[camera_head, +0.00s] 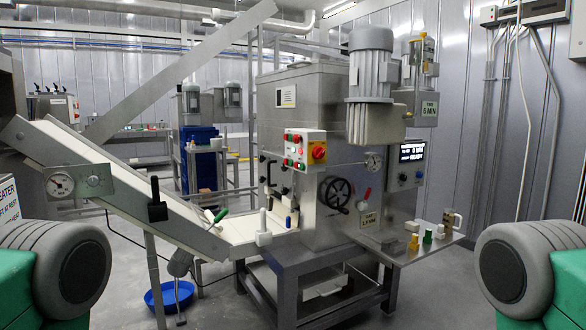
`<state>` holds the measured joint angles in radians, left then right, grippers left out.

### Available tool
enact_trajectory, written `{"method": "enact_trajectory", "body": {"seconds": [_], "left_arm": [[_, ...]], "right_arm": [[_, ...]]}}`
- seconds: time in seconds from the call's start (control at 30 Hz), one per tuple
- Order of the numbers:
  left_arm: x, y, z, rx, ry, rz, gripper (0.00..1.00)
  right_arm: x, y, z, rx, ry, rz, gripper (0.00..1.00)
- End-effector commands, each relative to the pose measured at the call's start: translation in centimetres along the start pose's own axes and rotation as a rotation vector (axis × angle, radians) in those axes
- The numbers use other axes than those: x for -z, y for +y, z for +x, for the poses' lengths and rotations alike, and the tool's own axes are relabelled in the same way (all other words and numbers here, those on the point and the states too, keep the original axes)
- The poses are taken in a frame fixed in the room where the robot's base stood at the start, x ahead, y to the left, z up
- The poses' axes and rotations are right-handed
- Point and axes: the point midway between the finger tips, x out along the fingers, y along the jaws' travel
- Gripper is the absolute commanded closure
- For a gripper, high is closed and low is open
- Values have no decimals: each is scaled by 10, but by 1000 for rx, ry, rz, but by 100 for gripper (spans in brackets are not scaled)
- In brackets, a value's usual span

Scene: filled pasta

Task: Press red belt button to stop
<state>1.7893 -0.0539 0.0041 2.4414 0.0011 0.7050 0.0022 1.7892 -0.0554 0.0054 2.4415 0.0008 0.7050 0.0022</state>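A white control box (305,147) is mounted on the front of the steel machine, in the middle of the head view. A sloping white conveyor belt (120,175) runs from the upper left down to the machine. Neither gripper is in view; only grey and green parts of my arms show at the lower corners.
The steel machine (325,110) stands on a dark frame. A black handwheel (335,194) and a red-handled lever (366,195) are on its front. A side shelf (400,250) with small items juts right. A blue basin (168,296) lies on the floor below the conveyor.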

Motion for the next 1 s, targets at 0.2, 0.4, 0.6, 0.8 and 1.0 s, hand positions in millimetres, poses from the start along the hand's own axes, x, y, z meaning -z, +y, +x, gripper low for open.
{"method": "enact_trajectory", "body": {"seconds": [0.2,0.4,0.6,0.8,1.0], "left_arm": [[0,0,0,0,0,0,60],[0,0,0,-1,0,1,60],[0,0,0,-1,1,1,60],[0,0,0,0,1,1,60],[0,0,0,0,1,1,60]], "right_arm": [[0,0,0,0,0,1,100],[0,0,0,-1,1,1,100],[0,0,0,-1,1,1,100],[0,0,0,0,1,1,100],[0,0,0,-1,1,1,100]]}}
